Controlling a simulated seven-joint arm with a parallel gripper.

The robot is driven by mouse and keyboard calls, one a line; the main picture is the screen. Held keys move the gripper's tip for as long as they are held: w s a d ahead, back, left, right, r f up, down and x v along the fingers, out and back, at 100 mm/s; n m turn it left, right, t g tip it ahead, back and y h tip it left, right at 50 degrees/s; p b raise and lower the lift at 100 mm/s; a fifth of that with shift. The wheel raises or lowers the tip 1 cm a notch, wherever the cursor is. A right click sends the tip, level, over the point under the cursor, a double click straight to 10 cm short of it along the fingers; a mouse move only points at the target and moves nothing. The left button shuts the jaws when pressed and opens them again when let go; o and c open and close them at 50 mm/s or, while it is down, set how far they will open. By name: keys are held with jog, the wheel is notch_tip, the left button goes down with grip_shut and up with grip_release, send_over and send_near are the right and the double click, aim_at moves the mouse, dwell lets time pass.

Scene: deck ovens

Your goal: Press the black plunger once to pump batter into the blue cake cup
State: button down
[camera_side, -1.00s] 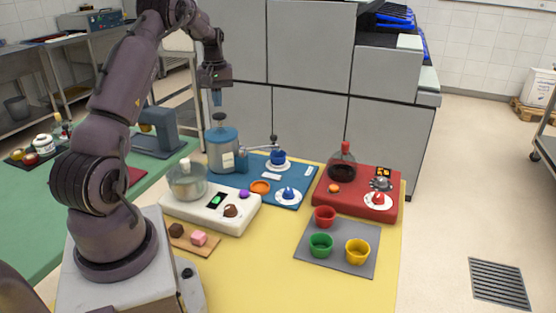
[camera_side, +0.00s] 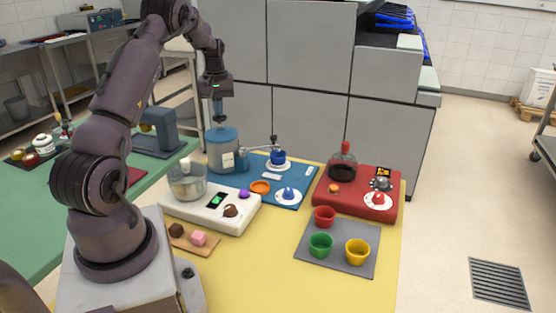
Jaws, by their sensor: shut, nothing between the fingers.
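My gripper (camera_side: 218,118) points straight down with its fingers shut, at the top of the blue batter dispenser (camera_side: 222,152). The black plunger is mostly hidden under the fingertips; they look to be on it, though the contact is too small to see clearly. The dispenser stands upright at the back left of the blue mat (camera_side: 291,201), its spout arm reaching right. The blue cake cup (camera_side: 278,156) stands on a white saucer (camera_side: 279,167) under the spout's end. The batter inside the cup cannot be seen.
A white station (camera_side: 207,211) with a steel pot (camera_side: 187,182) stands in front of the dispenser. A red station (camera_side: 357,194) with a dark flask (camera_side: 342,168) is at the right. Red, green (camera_side: 320,244) and yellow cups are on a grey mat (camera_side: 339,258).

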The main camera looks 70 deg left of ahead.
jog(key=shift+f, duration=1.05)
jog(key=shift+r, duration=2.5)
jog(key=shift+r, duration=3)
